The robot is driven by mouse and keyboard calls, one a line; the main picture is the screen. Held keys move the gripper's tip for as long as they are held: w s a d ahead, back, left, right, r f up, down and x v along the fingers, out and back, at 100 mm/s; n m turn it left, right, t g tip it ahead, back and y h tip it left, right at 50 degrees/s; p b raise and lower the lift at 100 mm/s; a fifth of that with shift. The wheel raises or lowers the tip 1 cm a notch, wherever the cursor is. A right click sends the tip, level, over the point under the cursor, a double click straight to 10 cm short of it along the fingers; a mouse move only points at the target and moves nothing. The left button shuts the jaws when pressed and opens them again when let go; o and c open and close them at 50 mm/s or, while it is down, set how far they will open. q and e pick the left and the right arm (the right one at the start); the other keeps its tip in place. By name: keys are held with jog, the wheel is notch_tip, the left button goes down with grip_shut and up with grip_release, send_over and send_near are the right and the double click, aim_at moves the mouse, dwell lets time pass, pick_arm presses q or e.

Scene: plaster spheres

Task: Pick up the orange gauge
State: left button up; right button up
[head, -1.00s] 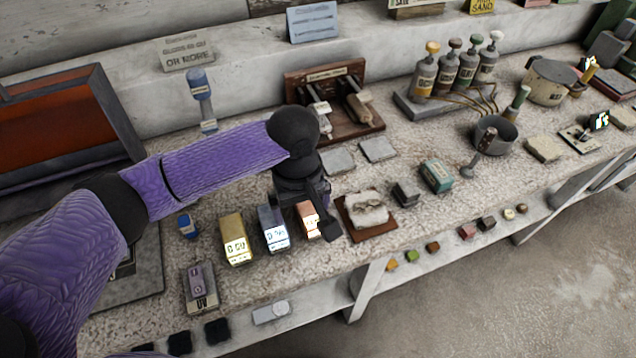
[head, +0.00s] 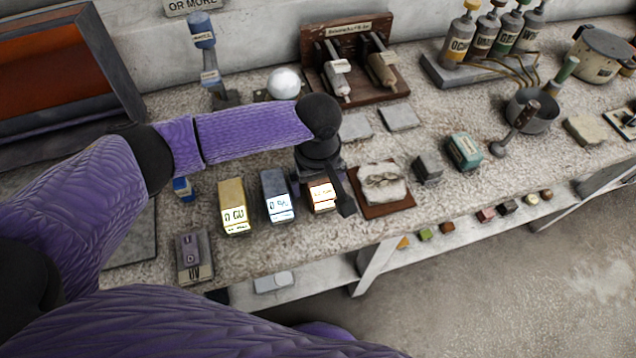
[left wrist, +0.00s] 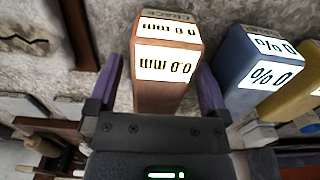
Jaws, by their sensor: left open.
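The orange gauge (head: 322,196) is a small copper-orange block with a lit display, standing on the bench at the right end of a row of gauges. It also shows in the left wrist view (left wrist: 163,88), large and upside down. My left gripper (head: 325,188) is at the orange gauge. In the left wrist view its two purple-sided fingers (left wrist: 160,88) are open, one on each side of the gauge. I cannot tell whether either finger touches it. In the head view my arm and gripper hide part of the gauge. My right gripper is not in view.
A blue-grey gauge (head: 277,195) stands close beside the orange one, then a yellow gauge (head: 233,205). A plaster piece on a brown board (head: 383,186) lies just to the right. A white sphere (head: 284,83) is behind my arm. The bench front edge is near.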

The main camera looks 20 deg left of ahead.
pick_arm(q)
jog(key=shift+f+p, duration=0.25)
jog(key=shift+p, duration=0.05)
dwell(0.4)
grip_shut()
dwell(0.3)
jog(key=shift+r+b, duration=0.1)
jog(key=shift+b, duration=0.55)
notch_tip(320, 180, up, 10)
jog(key=p, duration=0.5)
jog(key=shift+r, duration=0.25)
